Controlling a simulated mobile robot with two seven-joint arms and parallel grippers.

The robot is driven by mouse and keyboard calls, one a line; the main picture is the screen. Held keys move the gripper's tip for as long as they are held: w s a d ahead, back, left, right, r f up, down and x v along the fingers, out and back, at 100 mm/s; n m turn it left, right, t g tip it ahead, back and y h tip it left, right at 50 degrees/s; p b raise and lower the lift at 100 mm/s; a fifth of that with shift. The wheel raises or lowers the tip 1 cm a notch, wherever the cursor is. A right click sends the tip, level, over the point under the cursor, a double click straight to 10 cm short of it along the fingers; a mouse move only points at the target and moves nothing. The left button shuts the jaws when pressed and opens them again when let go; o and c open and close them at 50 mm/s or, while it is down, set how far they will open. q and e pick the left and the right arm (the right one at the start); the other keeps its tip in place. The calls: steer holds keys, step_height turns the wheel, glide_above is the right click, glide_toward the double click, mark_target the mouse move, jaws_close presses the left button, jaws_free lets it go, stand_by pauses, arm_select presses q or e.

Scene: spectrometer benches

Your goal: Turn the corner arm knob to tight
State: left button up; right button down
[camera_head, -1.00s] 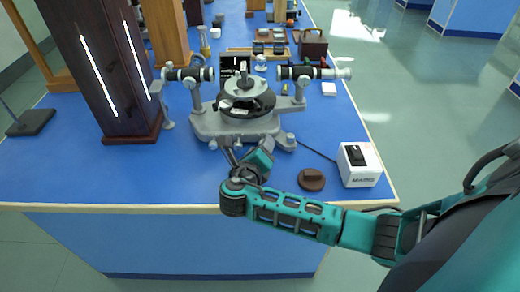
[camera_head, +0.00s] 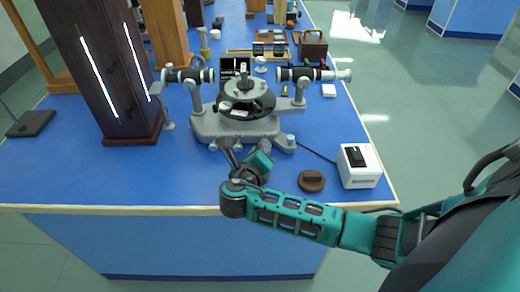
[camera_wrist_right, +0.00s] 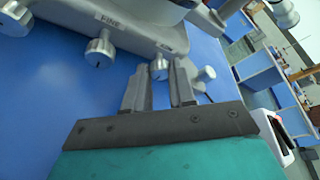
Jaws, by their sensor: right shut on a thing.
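The grey spectrometer (camera_head: 205,126) stands on the blue bench in the head view, with a round table at its centre and two horizontal tubes. My right gripper (camera_wrist_right: 161,78) is at the front of its base. Another grey knob (camera_wrist_right: 100,48) is to the left, below a FINE label. A third grey knob (camera_wrist_right: 204,75) is just right of the fingers. The knob's marking is too small to read. My left gripper is not in view.
A white power box (camera_head: 359,166) with a cable and a brown round disc (camera_head: 311,181) stand right of my right gripper. A tall dark wooden lamp housing (camera_head: 112,80) stands at the left. The front left of the bench (camera_head: 60,178) is clear.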

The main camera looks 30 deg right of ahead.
steer(key=shift+s+r+m+y+p, duration=0.1)
steer(key=shift+r+m+y+p, duration=0.3)
steer(key=shift+p, duration=0.7)
steer(key=shift+d+f+m+y+p, duration=0.15)
steer(key=shift+m+y+p, duration=0.3)
steer(key=shift+m, duration=0.35)
steer(key=shift+m+t+y, duration=0.35)
steer(key=shift+m+t, duration=0.05)
steer(key=shift+m, duration=0.2)
steer(key=m+y, duration=0.1)
steer(key=m+t, duration=0.1)
steer(key=m, duration=0.1)
steer(key=shift+s+d+y, duration=0.15)
steer(key=shift+d+y, duration=0.1)
steer(key=shift+y, duration=0.15)
steer(key=shift+s+d+f+m+t+y, duration=0.15)
steer(key=shift+m+t+y, duration=0.45)
steer(key=shift+m, duration=0.6)
steer(key=shift+d+f+m+t+y+b, duration=0.15)
steer(key=shift+m+t+y+b, duration=0.15)
steer(key=shift+m+y+b, duration=0.6)
steer(key=shift+m+t+b, duration=0.3)
steer(key=shift+m, duration=0.4)
